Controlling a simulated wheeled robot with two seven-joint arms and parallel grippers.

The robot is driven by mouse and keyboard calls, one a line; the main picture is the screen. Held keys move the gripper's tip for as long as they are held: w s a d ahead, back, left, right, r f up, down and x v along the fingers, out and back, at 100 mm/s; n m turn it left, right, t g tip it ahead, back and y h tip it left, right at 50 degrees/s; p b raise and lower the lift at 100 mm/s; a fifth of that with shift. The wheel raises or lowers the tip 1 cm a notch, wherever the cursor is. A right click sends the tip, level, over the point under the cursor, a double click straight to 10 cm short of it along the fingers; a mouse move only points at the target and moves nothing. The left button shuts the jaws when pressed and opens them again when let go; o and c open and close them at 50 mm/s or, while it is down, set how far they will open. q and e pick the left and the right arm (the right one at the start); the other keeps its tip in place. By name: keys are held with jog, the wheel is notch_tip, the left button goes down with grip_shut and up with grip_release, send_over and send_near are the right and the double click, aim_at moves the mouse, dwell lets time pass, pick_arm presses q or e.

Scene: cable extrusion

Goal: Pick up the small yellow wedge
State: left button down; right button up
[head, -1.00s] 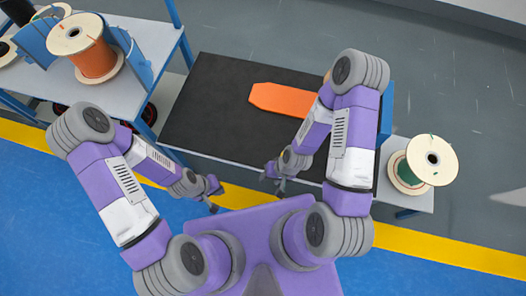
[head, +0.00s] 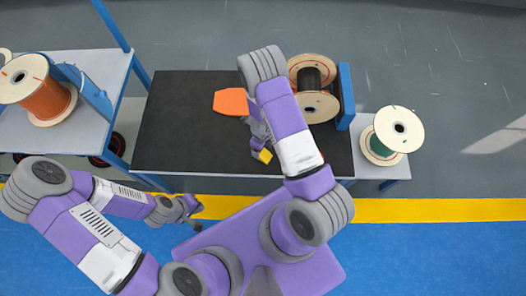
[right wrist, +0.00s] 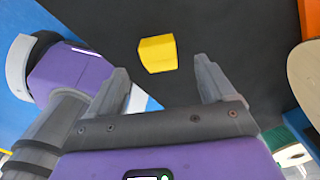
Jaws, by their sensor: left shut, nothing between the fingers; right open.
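The small yellow wedge (head: 265,156) lies on the black table mat, near the table's front edge and right of its middle. My right gripper (head: 258,146) is above the mat right at the wedge, partly hidden by its own arm in the head view. In the right wrist view the wedge (right wrist: 158,53) shows a little beyond the open fingertips (right wrist: 162,72), in line with the gap between them. The fingers appear apart from it. My left gripper (head: 196,214) is shut and empty, off the table's front edge above the floor.
An orange board (head: 231,102) lies on the black mat (head: 185,125), partly covered by my right arm. A dark cable spool (head: 314,107) stands at the mat's right, beside a blue upright (head: 346,97). A green-cable spool (head: 398,128) is farther right. An orange-cable spool (head: 42,98) stands on the left table.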

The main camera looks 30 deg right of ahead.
aim_at(263, 153)
jog(key=f+b, duration=0.1)
jog(key=f, duration=0.1)
jog(key=f+b, duration=0.1)
jog(key=f, duration=0.1)
jog(key=f+b, duration=0.1)
jog(key=f, duration=0.1)
jog(key=shift+s+d+f, duration=0.1)
jog(key=shift+s+f, duration=0.05)
jog(key=shift+s, duration=0.2)
jog(key=shift+c, duration=0.2)
jog(key=c, duration=1)
jog(key=shift+c, duration=0.2)
